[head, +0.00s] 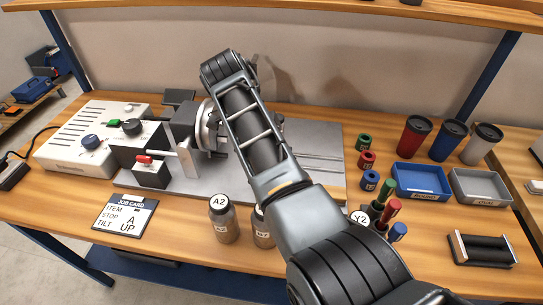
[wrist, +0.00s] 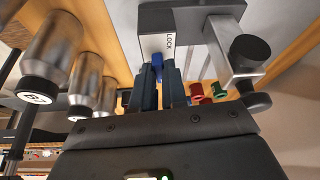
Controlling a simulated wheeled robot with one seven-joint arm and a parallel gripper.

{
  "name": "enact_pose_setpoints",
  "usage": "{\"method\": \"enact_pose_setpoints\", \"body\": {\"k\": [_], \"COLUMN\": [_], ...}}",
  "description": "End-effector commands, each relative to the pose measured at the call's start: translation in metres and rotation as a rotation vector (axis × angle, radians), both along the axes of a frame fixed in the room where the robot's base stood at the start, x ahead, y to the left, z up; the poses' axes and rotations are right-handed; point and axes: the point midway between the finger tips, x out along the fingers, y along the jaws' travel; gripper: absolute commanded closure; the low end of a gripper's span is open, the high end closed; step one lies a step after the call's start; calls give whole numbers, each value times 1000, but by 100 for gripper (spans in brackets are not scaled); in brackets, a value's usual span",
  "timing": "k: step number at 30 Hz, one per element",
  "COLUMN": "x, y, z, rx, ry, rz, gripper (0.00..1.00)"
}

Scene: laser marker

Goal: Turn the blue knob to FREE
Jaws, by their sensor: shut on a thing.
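The blue knob (wrist: 157,61) shows in the wrist view, under a pale plate marked LOCK (wrist: 169,42) on a dark housing. My gripper (wrist: 159,76) is shut on it, one finger on either side, so only a small part of the knob shows. The FREE mark is not visible, and I cannot tell the knob's exact angle. In the head view my arm hides my gripper and this knob, beside the round metal chuck (head: 206,127).
A metal bottle marked A2 (head: 223,222) stands in front, with another partly behind my arm. A job card (head: 126,213) lies at the front left. Coloured rings, tumblers, a blue tray (head: 421,194) and a grey tray (head: 459,196) stand at the right.

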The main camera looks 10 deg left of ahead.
Motion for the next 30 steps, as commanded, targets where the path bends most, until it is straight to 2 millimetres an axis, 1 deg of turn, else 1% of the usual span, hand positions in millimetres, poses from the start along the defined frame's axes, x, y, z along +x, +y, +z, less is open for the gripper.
{"method": "enact_pose_setpoints", "body": {"k": [3, 9, 26, 27, 30], "x": [1, 1, 2, 2, 2], "y": [0, 0, 0, 0, 0], "z": [-1, 0, 1, 1, 1], "rx": [1, 0, 1, 1, 1], "ry": [0, -1, -2, -2, -2], "rz": [-60, -122, -148, -148, -148], "gripper": [100, 100, 100, 84, 74]}}
